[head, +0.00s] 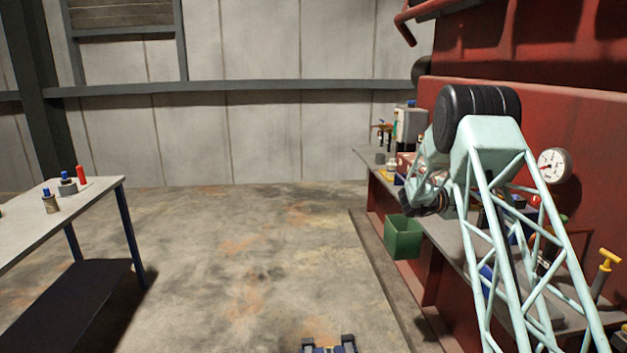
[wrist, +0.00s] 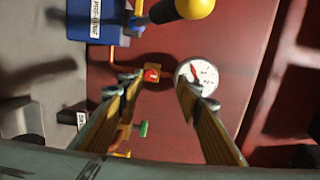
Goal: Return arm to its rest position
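My arm, a mint-green lattice with a black ribbed joint, reaches over the right-hand bench in the head view. In the wrist view my gripper (wrist: 160,88) shows two long fingers with tan inner faces, spread wide apart. Nothing is held between them. A white round gauge (wrist: 196,76) on the red wall appears just beyond the right fingertip. A small red-and-yellow part (wrist: 152,73) appears in the gap between the fingertips.
A blue labelled box (wrist: 92,22) and a yellow ball knob (wrist: 194,8) are near the fingers. The gauge (head: 554,166) also shows above the cluttered bench. A green bin (head: 403,238) hangs at the bench's front. A table (head: 60,215) stands left; the floor between is clear.

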